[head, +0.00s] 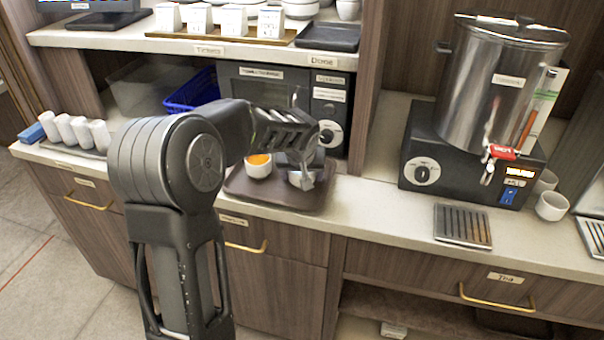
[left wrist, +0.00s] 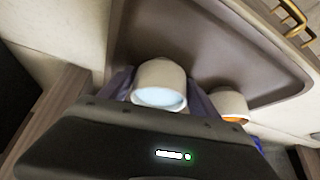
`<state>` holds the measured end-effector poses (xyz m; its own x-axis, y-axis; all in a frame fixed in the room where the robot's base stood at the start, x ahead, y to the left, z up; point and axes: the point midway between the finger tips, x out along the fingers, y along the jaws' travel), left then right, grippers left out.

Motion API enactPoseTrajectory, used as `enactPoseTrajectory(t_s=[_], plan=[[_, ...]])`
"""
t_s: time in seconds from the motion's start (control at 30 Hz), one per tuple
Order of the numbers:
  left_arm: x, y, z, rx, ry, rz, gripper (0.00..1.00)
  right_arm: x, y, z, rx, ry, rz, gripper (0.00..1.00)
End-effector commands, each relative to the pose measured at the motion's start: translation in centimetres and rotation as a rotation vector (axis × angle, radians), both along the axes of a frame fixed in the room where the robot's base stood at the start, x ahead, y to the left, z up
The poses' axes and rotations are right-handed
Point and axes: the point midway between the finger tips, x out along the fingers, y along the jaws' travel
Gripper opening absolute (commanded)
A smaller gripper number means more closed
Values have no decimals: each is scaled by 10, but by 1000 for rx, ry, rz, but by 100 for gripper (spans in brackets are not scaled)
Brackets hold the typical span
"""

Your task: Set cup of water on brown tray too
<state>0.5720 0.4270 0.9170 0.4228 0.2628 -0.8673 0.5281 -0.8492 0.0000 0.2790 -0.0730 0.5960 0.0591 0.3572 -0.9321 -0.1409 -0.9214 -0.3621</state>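The brown tray (head: 240,187) lies on the counter in front of a dark appliance; its raised rim and flat floor also show in the left wrist view (left wrist: 215,50). My left gripper (head: 303,168) is over the tray's right part. In the left wrist view its fingers press both sides of a white cup of clear bluish water (left wrist: 160,74). The cup is upright at the tray floor; I cannot tell if it touches. In the head view the gripper mostly hides this cup (head: 300,181). A white cup with orange content (head: 258,166) stands on the tray beside it. My right gripper is out of view.
A steel urn (head: 497,85) on a black base with a red-handled tap stands right of the tray. A drip grate (head: 462,225) and white cups (head: 551,206) are near it. Several white containers (head: 80,132) stand at left. A shelf hangs above.

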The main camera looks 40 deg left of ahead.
Motion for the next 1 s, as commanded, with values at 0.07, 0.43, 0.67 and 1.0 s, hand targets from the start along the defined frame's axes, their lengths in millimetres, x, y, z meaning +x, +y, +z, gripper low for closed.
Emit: enactPoseTrajectory(t_s=[0.07, 0.43, 0.67, 1.0], plan=[[0, 0, 0, 0, 0, 0, 78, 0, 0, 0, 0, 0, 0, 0], [0, 0, 2, 0, 0, 0, 83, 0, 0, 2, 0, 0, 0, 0], [-7, -6, 21, 0, -5, -1, 83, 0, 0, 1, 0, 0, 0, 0], [-37, -24, 81, 0, -5, -1, 83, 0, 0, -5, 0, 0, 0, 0]])
